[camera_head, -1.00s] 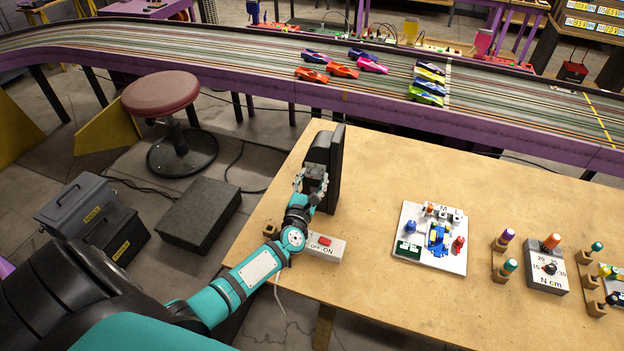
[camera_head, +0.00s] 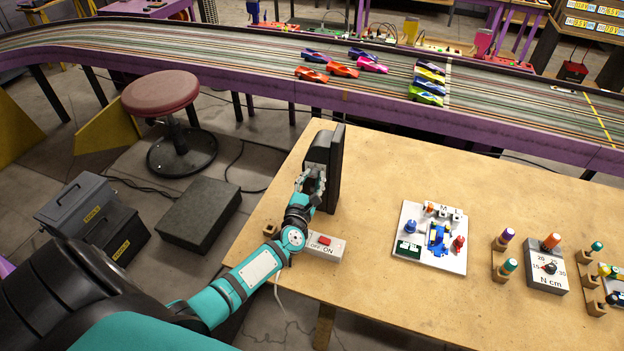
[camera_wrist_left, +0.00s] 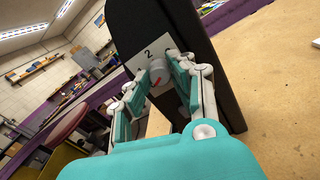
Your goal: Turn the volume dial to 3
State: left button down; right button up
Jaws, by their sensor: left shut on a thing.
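The volume dial (camera_wrist_left: 157,73) is a pale round knob with a red mark, on a white plate (camera_wrist_left: 139,61) fixed to a black speaker-like box (camera_wrist_left: 184,30). A "2" reads above the knob; other numbers are hidden or too small to read. The red mark points to the lower left in the left wrist view. My left gripper (camera_wrist_left: 161,76) is shut on the dial, one finger on each side. In the head view the black box (camera_head: 321,146) stands upright on the table, with my left gripper (camera_head: 312,182) at its front. My right gripper is not in view.
A switch box (camera_head: 325,246) marked OFF and ON, with a red rocker, sits close to my left forearm on the wooden table (camera_head: 375,185). A white board (camera_head: 405,215) with small parts and a torque dial box (camera_head: 545,268) lie to the right. The table between is clear.

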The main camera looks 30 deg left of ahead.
pick_arm(q)
jog(key=m, duration=0.4)
jog(key=shift+m, duration=0.4)
jog(key=m, duration=0.4)
jog(key=shift+d, duration=0.1)
jog(key=m+p, duration=0.1)
jog(key=m, duration=0.4)
jog(key=shift+f, duration=0.1)
jog(key=m, duration=0.4)
jog(key=shift+m+p, duration=0.3)
jog(key=shift+p, duration=0.1)
jog(key=m, duration=0.4)
jog(key=shift+p, duration=0.3)
jog(key=m, duration=0.5)
jog(key=shift+f, duration=0.1)
jog(key=m, duration=0.3)
jog(key=shift+m, duration=2.3)
